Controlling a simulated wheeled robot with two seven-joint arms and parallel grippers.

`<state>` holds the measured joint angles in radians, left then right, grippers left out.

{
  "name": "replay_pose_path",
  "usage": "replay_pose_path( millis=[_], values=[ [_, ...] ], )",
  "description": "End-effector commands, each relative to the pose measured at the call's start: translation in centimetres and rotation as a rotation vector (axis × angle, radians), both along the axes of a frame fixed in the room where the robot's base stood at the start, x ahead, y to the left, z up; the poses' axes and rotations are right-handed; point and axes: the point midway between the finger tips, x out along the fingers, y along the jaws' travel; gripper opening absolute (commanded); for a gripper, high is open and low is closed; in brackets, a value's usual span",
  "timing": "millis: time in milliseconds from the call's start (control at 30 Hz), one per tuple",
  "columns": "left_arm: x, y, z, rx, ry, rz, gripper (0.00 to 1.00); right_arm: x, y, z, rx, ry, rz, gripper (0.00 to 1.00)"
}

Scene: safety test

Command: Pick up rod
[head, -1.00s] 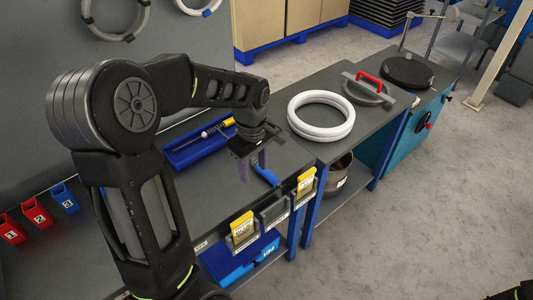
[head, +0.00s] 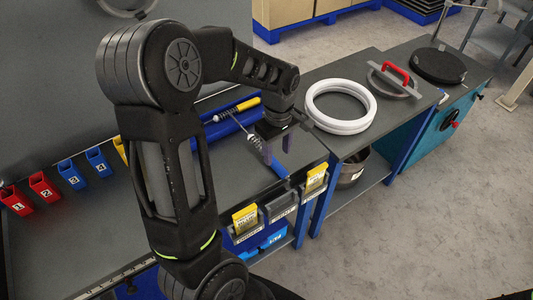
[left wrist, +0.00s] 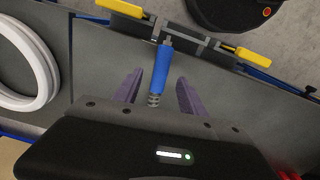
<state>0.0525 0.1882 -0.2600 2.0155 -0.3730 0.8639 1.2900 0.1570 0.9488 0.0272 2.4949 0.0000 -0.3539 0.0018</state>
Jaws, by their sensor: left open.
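A rod with a blue handle (head: 279,168) lies on the dark bench top near its front edge. My left gripper (head: 277,149) is open above it, with its purple fingers pointing down. In the left wrist view the blue handle (left wrist: 160,72) shows between the two open fingers (left wrist: 157,92), and its grey ribbed part is partly cut off by the gripper body. I cannot tell how far the fingers are above the bench. A second rod with a yellow handle (head: 247,104) lies at the blue tray behind. My right gripper is not in view.
The blue tray (head: 216,131) sits behind my left gripper. A white ring (head: 340,127) lies on the bench to the right. Red and blue numbered bins (head: 45,185) stand on the left.

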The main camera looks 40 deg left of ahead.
Motion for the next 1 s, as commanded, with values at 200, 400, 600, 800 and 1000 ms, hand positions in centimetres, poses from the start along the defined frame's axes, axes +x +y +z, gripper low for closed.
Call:
replay_pose_path(
  millis=[200, 400, 600, 800, 1000],
  values=[
    [0.0, 0.0, 0.0, 0.0, -0.001, 0.0, 0.49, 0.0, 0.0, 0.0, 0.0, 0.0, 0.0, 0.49],
    [-0.2, 0.1, -1.3, 0.0, 0.003, 0.001, 0.49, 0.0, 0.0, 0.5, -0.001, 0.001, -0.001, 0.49],
    [-0.2, 0.2, -4.3, 0.0, 0.003, 0.001, 0.49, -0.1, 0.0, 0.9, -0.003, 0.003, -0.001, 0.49],
    [-0.1, 0.1, -5.2, 0.0, -0.002, 0.0, 0.49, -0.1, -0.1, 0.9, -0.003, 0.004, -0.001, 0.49],
    [-0.1, 0.2, -5.2, 0.0, -0.002, 0.0, 0.49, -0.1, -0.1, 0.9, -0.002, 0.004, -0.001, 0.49]
  ],
)
